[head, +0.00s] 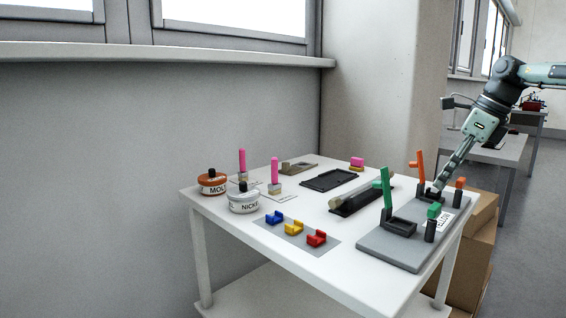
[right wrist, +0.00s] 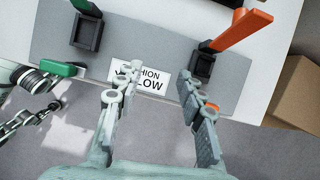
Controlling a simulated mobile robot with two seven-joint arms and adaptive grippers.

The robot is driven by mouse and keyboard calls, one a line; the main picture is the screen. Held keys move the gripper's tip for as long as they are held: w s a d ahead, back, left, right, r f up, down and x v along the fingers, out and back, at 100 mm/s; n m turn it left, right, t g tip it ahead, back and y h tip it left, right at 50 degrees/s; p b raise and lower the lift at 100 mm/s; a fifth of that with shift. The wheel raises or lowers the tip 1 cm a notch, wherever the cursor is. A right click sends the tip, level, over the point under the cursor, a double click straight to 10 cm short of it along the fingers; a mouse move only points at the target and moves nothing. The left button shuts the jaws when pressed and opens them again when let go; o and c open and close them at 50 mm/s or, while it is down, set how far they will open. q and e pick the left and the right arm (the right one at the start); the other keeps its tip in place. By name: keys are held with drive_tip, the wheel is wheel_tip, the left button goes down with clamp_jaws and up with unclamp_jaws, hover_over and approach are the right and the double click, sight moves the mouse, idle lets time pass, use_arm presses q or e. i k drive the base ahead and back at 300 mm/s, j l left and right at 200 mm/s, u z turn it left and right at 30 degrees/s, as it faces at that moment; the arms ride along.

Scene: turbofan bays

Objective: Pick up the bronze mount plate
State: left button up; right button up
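A flat bronze-brown plate (head: 298,168), which looks like the mount plate, lies at the back of the white table in the head view. My right gripper (head: 438,187) is far to its right, low over the right end of the grey board with the toggle clamps. In the right wrist view, the fingers of my right gripper (right wrist: 157,88) are apart with nothing between them, in front of a white label (right wrist: 140,76). The plate does not show in that view.
The grey board (head: 385,248) bears a green clamp (head: 386,188) and an orange clamp (head: 420,166), both standing up. Black trays (head: 330,180), two tins (head: 243,200), pink-handled brushes (head: 275,172) and coloured blocks (head: 293,228) stand on the table. Cardboard boxes (head: 480,235) are below right.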

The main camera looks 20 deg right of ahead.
sight(295, 169)
drive_tip(key=i+j, duration=0.5)
drive_tip(key=i, duration=0.15)
drive_tip(key=i+j, duration=0.55)
drive_tip(key=i, duration=0.15)
